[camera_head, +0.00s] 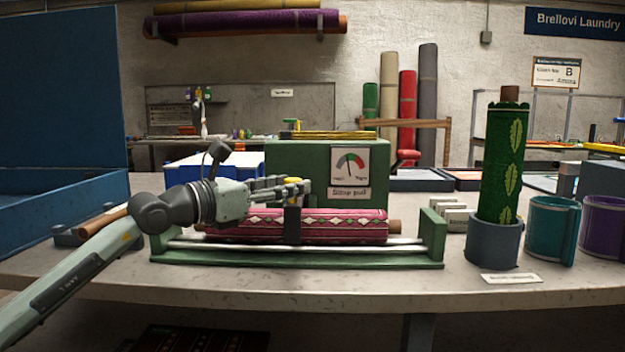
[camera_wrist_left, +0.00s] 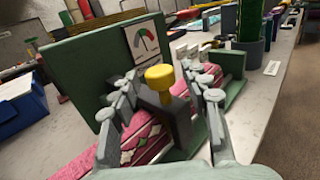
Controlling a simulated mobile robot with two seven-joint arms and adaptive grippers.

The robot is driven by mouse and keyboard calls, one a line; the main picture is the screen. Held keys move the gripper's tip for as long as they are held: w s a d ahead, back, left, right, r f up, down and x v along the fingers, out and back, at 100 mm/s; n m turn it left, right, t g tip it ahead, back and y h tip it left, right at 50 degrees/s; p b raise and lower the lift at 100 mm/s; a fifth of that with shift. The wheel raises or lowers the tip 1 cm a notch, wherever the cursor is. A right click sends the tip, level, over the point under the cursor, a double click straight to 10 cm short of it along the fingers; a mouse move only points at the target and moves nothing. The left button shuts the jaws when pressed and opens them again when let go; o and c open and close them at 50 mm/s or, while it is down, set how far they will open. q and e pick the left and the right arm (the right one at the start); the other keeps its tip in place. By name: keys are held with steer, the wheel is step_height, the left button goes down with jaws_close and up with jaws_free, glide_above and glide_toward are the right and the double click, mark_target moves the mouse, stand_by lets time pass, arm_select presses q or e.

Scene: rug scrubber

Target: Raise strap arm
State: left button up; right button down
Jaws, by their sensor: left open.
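The strap arm (camera_head: 292,225) is a dark upright bar across the pink patterned rug roll (camera_head: 345,226), with a yellow knob (camera_wrist_left: 160,77) on top. The roll lies in the green scrubber frame (camera_head: 432,232) with metal rails. My left gripper (camera_head: 305,191) reaches in from the left above the roll. In the left wrist view its open fingers (camera_wrist_left: 160,95) stand on both sides of the yellow knob and dark arm; I cannot tell whether they touch. In the head view the fingers partly hide the knob. My right gripper is not in view.
A green box with a dial (camera_head: 350,170) stands right behind the roll. A green rug stands in a grey holder (camera_head: 493,244) at the right, beside a teal cup (camera_head: 550,232). A blue bin (camera_head: 60,220) stands at the left.

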arm_select(q)
steer(key=x, duration=0.4)
steer(key=shift+d, duration=0.1)
steer(key=shift+w+d, duration=0.3)
steer(key=shift+w+d+p, duration=0.15)
steer(key=shift+w+p, duration=0.1)
steer(key=shift+p, duration=0.05)
jaws_close()
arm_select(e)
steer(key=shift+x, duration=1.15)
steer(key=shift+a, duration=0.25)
